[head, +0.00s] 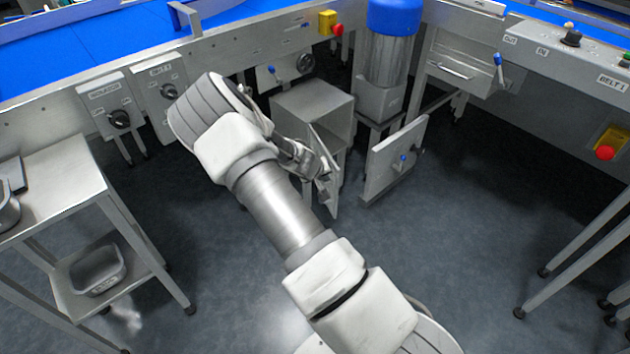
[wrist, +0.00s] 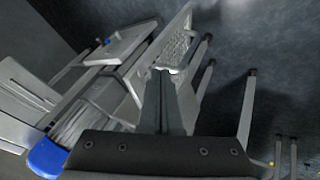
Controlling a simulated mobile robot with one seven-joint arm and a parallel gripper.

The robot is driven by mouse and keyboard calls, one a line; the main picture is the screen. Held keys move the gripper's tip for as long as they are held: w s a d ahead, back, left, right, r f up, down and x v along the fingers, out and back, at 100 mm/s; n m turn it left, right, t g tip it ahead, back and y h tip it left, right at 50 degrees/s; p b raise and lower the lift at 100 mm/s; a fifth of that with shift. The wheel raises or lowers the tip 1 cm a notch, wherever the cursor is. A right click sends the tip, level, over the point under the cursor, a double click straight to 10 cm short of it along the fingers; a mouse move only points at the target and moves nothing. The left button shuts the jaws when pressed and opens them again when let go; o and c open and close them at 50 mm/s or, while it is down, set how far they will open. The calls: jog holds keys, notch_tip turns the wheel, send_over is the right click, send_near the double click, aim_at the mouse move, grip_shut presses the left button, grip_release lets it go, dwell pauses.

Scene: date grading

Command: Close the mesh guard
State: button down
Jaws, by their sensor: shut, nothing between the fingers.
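The mesh guard (head: 325,148) is a grey hinged panel on a grey box (head: 318,97) under the conveyor. It stands swung open and shows nearly edge-on in the head view. In the wrist view its perforated face (wrist: 174,50) is visible just beyond my fingers. My gripper (head: 327,178) is shut and empty, close beside the guard panel; its fingertips (wrist: 166,72) overlap the panel's lower edge in the wrist view. I cannot tell whether they touch it. My arm hides part of the box in the head view.
A second open door with a blue handle (head: 381,174) stands right of the guard. Behind it is a blue-topped cylinder (head: 388,60). A side table (head: 60,178) with a lower shelf is at left. The floor in front is clear.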

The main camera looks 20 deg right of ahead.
jog(key=shift+d, duration=0.8)
jog(key=shift+d, duration=0.1)
